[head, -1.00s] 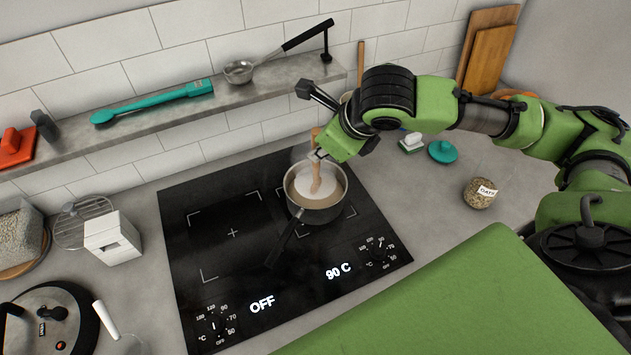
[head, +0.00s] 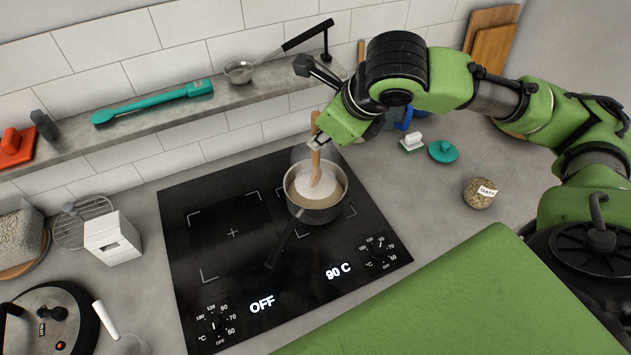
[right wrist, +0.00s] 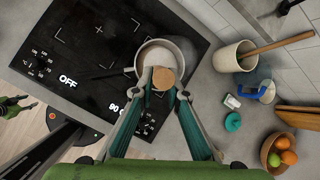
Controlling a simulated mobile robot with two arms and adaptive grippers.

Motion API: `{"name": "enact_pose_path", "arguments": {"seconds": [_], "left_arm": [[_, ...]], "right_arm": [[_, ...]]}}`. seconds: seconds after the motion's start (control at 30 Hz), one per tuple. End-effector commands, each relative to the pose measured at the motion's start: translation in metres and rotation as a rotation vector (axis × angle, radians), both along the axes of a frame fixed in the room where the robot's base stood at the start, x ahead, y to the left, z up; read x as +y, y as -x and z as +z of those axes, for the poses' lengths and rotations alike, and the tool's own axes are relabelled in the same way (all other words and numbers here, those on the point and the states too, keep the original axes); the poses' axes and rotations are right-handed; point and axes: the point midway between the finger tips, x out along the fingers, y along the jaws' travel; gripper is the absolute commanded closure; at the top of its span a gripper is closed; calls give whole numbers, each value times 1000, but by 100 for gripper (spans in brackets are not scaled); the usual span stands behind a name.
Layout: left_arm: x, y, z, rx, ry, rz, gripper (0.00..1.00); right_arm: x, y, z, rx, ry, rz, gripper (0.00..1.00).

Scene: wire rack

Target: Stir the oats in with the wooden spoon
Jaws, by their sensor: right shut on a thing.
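A small steel pot (head: 316,216) with a dark handle stands on the right rear zone of the black hob. It holds beige liquid with a paler patch in the middle. The wooden spoon (head: 316,172) stands nearly upright with its lower end in the pot. My right gripper (head: 317,147) is shut on its handle above the pot. In the right wrist view the spoon's round top end (right wrist: 163,77) shows between the fingers, with the pot (right wrist: 184,44) behind. A jar labelled oats (head: 477,198) stands on the counter at right.
The hob (head: 215,275) reads OFF at left and 90 C at right. A shelf (head: 150,122) with a teal utensil (head: 150,101) and a strainer (head: 239,72) runs behind. A teal lid (head: 442,152) lies right of the pot; counter around the jar is clear.

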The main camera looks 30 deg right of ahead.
Motion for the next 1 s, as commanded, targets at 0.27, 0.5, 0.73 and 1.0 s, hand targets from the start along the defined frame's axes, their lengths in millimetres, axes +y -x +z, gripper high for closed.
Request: {"name": "enact_pose_path", "arguments": {"seconds": [0.27,0.5,0.73,1.0], "left_arm": [[0,0,0,0,0,0,60],[0,0,0,0,0,0,60],[0,0,0,0,0,0,60],[0,0,0,0,0,0,60]], "right_arm": [[0,-1,21,-4,0,0,100],[0,-1,39,-1,0,0,100],[0,0,40,0,0,0,100],[0,0,40,0,0,0,100]]}}
